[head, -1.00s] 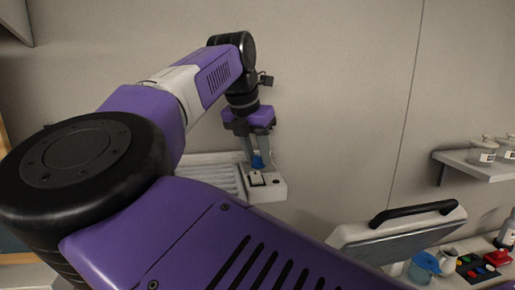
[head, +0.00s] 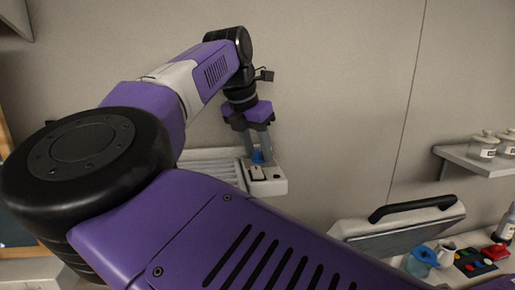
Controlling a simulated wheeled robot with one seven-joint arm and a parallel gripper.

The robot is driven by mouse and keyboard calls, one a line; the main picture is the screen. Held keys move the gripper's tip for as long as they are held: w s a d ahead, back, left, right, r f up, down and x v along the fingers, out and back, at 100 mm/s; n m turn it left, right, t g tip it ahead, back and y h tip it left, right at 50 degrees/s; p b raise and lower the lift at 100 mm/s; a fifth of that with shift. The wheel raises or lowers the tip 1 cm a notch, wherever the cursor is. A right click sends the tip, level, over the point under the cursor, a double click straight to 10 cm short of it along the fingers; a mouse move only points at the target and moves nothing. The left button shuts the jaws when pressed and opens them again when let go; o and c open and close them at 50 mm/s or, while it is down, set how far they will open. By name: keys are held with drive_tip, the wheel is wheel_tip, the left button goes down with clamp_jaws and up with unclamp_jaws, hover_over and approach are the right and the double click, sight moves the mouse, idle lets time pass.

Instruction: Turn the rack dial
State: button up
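The blue rack dial (head: 258,157) is on top of the white rack unit (head: 270,187) against the back wall. My gripper (head: 259,151) points down over it. Its two grey fingers are apart, with the blue dial showing between and just below their tips. I cannot tell whether the fingers touch the dial. The fingers hide part of the dial.
A ribbed pale panel (head: 222,172) adjoins the unit on the left. A panel with a black handle (head: 412,208) stands at the lower right, beside a blue pitcher (head: 420,260). A wall shelf (head: 470,160) holds jars (head: 484,146). My arm fills the foreground.

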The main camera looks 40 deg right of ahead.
drive_tip(key=shift+r, duration=0.1)
drive_tip(key=b+v, duration=0.1)
drive_tip(key=v, duration=0.6)
drive_tip(key=shift+r+b, duration=0.25)
drive_tip(key=shift+b, duration=0.15)
drive_tip(key=shift+a, duration=0.15)
